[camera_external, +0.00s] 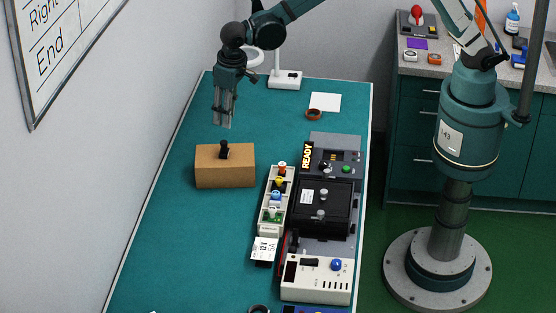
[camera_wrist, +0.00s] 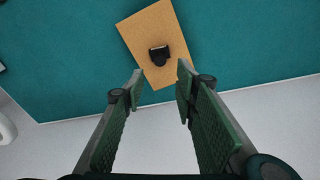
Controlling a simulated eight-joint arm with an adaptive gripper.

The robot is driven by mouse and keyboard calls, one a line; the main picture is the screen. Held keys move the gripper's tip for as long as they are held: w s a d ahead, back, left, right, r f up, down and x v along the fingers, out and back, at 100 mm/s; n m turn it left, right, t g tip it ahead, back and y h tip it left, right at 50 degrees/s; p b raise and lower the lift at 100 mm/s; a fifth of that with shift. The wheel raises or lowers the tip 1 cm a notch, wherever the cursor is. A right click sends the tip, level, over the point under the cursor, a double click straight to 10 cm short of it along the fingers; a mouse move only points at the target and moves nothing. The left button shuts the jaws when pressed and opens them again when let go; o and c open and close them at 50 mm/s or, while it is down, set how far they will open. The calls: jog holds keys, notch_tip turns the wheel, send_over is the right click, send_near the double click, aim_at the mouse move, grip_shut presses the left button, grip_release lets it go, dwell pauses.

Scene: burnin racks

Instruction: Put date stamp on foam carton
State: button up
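A brown box (camera_external: 225,172), which looks like the foam carton, sits on the teal bench mat near the wall side. A small black upright object with a knob (camera_external: 224,150), which looks like the date stamp, stands on its top. In the wrist view the box (camera_wrist: 143,32) is ahead, with the black stamp (camera_wrist: 159,54) on its face. My gripper (camera_external: 223,124) is just above the stamp, pointing down and apart from it. In the wrist view its fingers (camera_wrist: 160,75) are spread and empty, with the stamp just beyond the gap between them.
A narrow tray (camera_external: 268,233) of coloured-topped items stands right of the box. Beyond it are a black device (camera_external: 323,207) and a cream instrument (camera_external: 317,279). A brown ring (camera_external: 313,114) and white sheet (camera_external: 325,102) lie farther back. The mat left of and before the box is clear.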

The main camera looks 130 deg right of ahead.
jog(key=s+a+r+n+t, duration=0.3)
jog(key=s+a+r+n, duration=0.2)
jog(key=s+a+r, duration=1.4)
jog(key=s+a+f+n+t, duration=0.1)
jog(key=s+a, duration=0.3)
jog(key=s, duration=0.6)
jog(key=s+a+f+n+t, duration=0.1)
jog(key=s+a+f+n, duration=0.1)
jog(key=s, duration=0.8)
jog(key=s+a+f+n+t+y, duration=0.1)
jog(key=s+a+f+n, duration=0.1)
jog(key=s+a, duration=0.4)
jog(key=s+n, duration=0.1)
jog(key=s, duration=0.3)
jog(key=shift+s+f+n, duration=0.25)
jog(key=shift+s+n, duration=0.1)
jog(key=shift+n, duration=0.05)
notch_tip(320, 180, down, 10)
jog(key=b, duration=1)
